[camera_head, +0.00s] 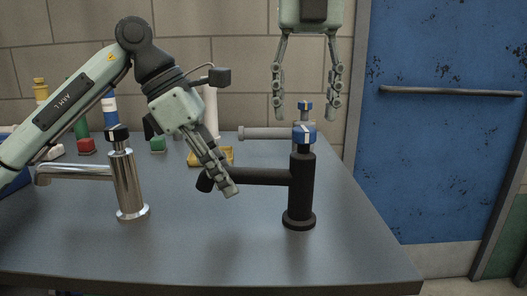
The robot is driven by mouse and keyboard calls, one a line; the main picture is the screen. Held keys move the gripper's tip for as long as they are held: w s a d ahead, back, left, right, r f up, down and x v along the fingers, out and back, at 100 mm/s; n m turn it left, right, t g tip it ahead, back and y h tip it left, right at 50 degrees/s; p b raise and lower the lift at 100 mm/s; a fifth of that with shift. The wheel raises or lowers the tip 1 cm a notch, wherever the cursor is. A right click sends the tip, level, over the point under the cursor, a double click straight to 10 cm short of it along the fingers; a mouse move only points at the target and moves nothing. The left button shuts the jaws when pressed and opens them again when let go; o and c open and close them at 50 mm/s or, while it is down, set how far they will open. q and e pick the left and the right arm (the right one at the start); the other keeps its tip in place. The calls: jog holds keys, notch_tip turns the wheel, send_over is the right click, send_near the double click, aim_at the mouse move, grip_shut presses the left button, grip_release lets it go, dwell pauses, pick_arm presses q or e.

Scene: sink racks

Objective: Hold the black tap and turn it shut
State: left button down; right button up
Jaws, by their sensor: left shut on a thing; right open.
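The black tap (302,185) stands upright on the grey counter, its spout (262,177) pointing left. A blue knob (303,132) with a white mark sits on its top. My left gripper (230,193) reaches down from the left and is shut on the spout near its outer end, covering part of it. My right gripper (305,117) hangs from above, open and empty. In the picture its fingertips are above and to either side of the blue knob; how far off in depth I cannot tell.
A chrome tap (127,185) stands at the left. A grey tap (265,132) is behind the black one. Bottles, a red block (86,146), a green block (157,145) and a yellow tray (225,160) are at the back. The front counter (220,255) is clear.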

dwell(0.3)
pick_arm(q)
jog(key=c, duration=1.2)
grip_release()
